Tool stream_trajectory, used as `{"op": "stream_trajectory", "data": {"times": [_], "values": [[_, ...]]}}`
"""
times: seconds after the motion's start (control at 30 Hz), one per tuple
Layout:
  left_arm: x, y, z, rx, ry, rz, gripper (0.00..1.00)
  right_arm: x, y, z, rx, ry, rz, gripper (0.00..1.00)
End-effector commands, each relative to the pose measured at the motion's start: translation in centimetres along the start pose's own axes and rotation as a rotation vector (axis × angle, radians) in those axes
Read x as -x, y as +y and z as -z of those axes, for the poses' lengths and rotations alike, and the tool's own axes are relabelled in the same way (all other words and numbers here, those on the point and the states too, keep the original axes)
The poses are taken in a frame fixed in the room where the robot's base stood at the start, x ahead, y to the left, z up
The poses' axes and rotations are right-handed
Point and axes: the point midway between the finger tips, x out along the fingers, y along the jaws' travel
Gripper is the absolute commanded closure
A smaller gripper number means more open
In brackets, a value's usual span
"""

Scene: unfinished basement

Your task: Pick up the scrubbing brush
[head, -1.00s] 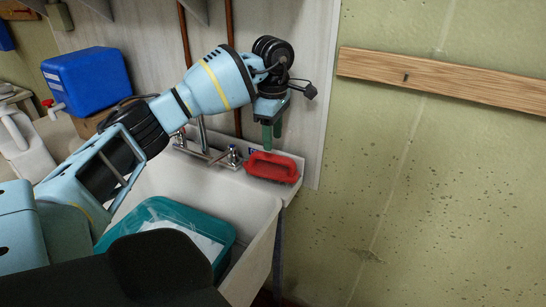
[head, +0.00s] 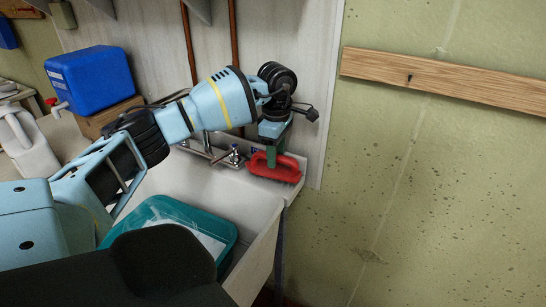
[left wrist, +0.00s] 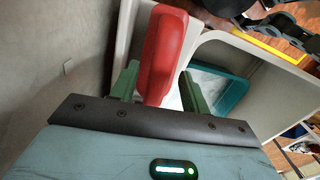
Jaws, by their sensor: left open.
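The red scrubbing brush (head: 276,168) lies on the back right corner ledge of the white sink, with dark bristles showing along its lower edge. My left gripper (head: 272,156) is open and points down over the brush, its green fingers at the height of the handle. In the left wrist view the red brush (left wrist: 162,58) reaches between the two green fingers of my left gripper (left wrist: 160,88), closer to the left finger. I cannot tell whether either finger touches it. My right gripper is not in view.
The white sink (head: 262,215) holds a teal tub (head: 228,232). A faucet (head: 232,156) stands left of the brush. A blue container (head: 88,80) and a white jug (head: 28,150) are at the left. The wall closes off the back and right.

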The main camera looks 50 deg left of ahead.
Motion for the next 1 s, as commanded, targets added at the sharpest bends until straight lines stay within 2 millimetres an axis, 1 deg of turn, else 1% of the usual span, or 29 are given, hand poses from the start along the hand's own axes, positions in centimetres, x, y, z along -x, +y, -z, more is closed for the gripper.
{"op": "stream_trajectory", "data": {"times": [0.03, 0.1, 0.17, 0.43, 0.7, 0.8, 1.0], "values": [[-0.7, 0.0, 0.0, 0.000, 0.000, 0.001, 0.54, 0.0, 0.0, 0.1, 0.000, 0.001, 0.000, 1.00], [-1.4, 0.0, 0.0, 0.000, 0.001, 0.001, 0.54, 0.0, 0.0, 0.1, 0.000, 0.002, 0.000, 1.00], [-1.7, 0.0, 0.0, 0.000, 0.000, 0.000, 0.54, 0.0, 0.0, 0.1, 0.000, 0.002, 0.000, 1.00], [-1.9, 0.0, 0.0, 0.000, -0.001, -0.001, 0.54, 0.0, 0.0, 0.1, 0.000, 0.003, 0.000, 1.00], [-1.9, 0.0, 0.0, 0.000, -0.001, -0.001, 0.89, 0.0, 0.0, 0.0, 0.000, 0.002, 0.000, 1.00], [-1.9, 0.0, 0.0, 0.000, -0.001, -0.002, 1.00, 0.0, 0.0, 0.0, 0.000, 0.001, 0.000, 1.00], [-1.8, 0.0, 0.0, 0.000, -0.001, -0.002, 1.00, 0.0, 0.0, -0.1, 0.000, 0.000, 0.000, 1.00]]}}
